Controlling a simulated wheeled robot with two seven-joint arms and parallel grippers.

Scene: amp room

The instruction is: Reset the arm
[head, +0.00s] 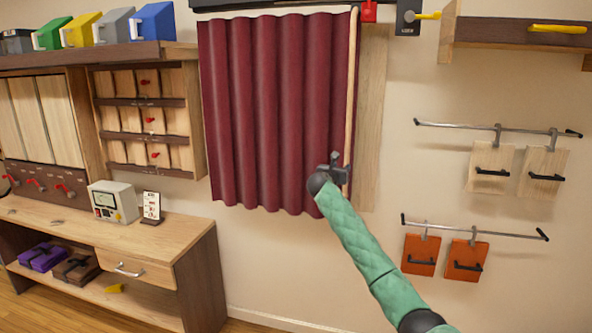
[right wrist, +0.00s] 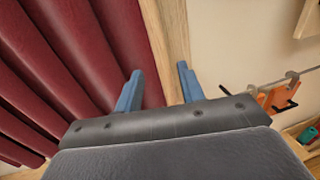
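My right gripper (head: 335,165) is in front of the lower right part of the dark red curtain (head: 265,110), close to the thin wooden rod (head: 351,90) along the curtain's right edge. In the right wrist view its two blue fingers (right wrist: 159,72) stand apart with nothing clearly held between them. Wood (right wrist: 168,40) shows behind the gap, with the curtain (right wrist: 60,50) to the left. I cannot tell whether the gripper touches the rod. My left gripper is not in view.
A desk (head: 150,240) with a meter box (head: 114,202) stands at the left. At the right, rails (head: 495,128) hold wooden and orange panels (head: 467,259). A wall shelf (head: 520,30) is at upper right. Bare wall lies below the curtain.

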